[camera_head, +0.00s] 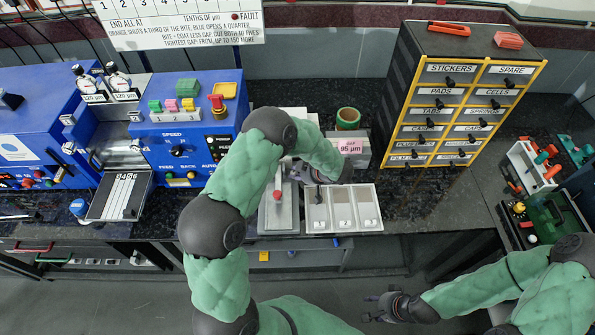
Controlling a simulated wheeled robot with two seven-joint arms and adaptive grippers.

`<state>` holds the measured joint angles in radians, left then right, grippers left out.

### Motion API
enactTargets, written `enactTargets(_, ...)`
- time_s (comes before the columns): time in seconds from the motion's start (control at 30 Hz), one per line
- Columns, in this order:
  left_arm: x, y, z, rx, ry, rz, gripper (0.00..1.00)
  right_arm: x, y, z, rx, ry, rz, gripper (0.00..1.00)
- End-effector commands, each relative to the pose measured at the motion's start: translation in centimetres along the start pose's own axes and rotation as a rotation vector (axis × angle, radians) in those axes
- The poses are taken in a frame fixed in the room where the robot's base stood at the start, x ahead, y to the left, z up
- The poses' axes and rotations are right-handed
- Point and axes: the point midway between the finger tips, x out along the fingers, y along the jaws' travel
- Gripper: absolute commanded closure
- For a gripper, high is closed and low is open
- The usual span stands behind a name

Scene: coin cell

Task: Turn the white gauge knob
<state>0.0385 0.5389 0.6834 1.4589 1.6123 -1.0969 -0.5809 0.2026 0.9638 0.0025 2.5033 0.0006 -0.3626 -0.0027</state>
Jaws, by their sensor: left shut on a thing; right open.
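The pink-and-white gauge readout (350,147) shows a gap of 95 µm on a grey block at the back of the bench. My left gripper (299,172) is beside this block, just left of my own green forearm. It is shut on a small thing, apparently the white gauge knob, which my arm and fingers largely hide. How far the knob is turned cannot be seen. My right gripper (384,306) is open and empty, low in front of the bench and far from the gauge.
A white three-part tray (343,230) stands in front of the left gripper. A grey plate with a red-tipped lever (277,193) is to its left. A labelled drawer cabinet (400,100) is to the right, a blue machine (200,150) to the left.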

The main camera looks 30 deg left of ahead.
Motion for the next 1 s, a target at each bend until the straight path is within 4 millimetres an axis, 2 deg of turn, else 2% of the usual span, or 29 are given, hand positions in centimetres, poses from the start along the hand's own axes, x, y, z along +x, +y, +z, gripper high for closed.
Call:
enactTargets(0.1, 0.0, -0.3, 0.1, -0.007, -0.002, -0.02, 1.0, -0.9, -0.3, 0.0, 0.0, 0.0, 0.0, 0.55)
enactTargets(0.37, 0.2, -0.4, 0.3, -0.008, -0.003, -0.023, 1.0, -0.7, -0.2, 0.0, 0.0, 0.0, 0.0, 0.55)
enactTargets(0.4, 0.2, -0.4, 0.3, -0.008, -0.003, -0.023, 0.7, -0.7, -0.2, 0.0, 0.0, 0.0, 0.0, 0.55)
enactTargets(0.47, 0.2, -0.4, 0.3, -0.008, -0.003, -0.023, 0.55, -0.7, -0.2, 0.0, 0.0, 0.0, 0.0, 0.55)
enactTargets(0.83, -0.1, -0.1, 0.1, -0.011, -0.002, -0.017, 0.55, -0.7, -0.2, 0.0, 0.0, 0.0, 0.0, 0.55)
enactTargets(1.0, -1.8, 0.1, 0.1, -0.011, -0.001, -0.013, 0.55, -0.7, -0.2, 0.0, 0.0, 0.0, 0.0, 0.55)
